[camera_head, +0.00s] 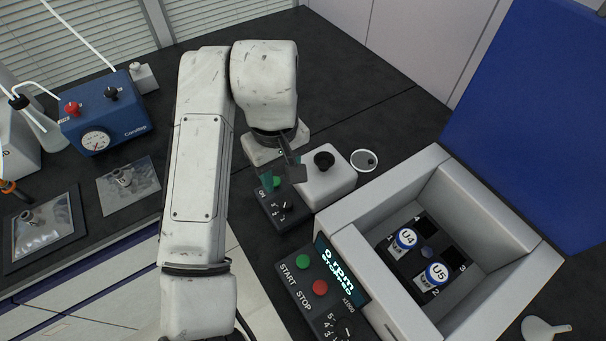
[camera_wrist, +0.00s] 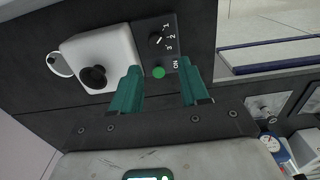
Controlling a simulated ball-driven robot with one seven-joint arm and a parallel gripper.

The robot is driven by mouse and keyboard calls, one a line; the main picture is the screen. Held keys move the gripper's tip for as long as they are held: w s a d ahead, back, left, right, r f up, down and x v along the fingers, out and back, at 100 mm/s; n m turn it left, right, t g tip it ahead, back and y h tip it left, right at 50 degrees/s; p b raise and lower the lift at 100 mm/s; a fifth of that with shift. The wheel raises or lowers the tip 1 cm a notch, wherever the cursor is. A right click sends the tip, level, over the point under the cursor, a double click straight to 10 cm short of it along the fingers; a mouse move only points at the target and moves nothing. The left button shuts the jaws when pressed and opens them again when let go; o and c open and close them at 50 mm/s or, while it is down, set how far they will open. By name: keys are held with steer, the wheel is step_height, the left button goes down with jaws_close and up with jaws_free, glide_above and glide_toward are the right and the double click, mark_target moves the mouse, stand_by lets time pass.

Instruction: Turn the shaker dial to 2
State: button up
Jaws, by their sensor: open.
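The shaker is a white box (camera_head: 327,186) with a black round cup holder (camera_head: 323,160) on top, joined to a small black control panel (camera_head: 271,213). The panel carries a green ON button (camera_head: 277,182) and a small black dial (camera_head: 287,205) marked 1, 2, 3. In the wrist view the dial (camera_wrist: 155,39) has a white pointer mark that seems to lie near 2 or 3; I cannot tell which. My gripper (camera_wrist: 160,64) is open and empty, its teal fingers either side of the green button (camera_wrist: 158,72) in that view. In the head view my gripper (camera_head: 282,172) is above the panel's far end.
A grey open centrifuge (camera_head: 375,215) holding vials U4 and U5 stands right of the panel, its display reading 0 rpm, stopped. A blue pump box (camera_head: 105,118) is at the left. A round lid (camera_head: 364,160) lies beside the shaker. A white funnel (camera_head: 541,329) lies front right.

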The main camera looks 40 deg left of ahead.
mark_target(285, 202)
steer(key=f, duration=1)
steer(key=shift+w+f, duration=0.35)
steer(key=shift+f, duration=0.05)
steer(key=c, duration=0.8)
steer(key=shift+o, duration=0.2)
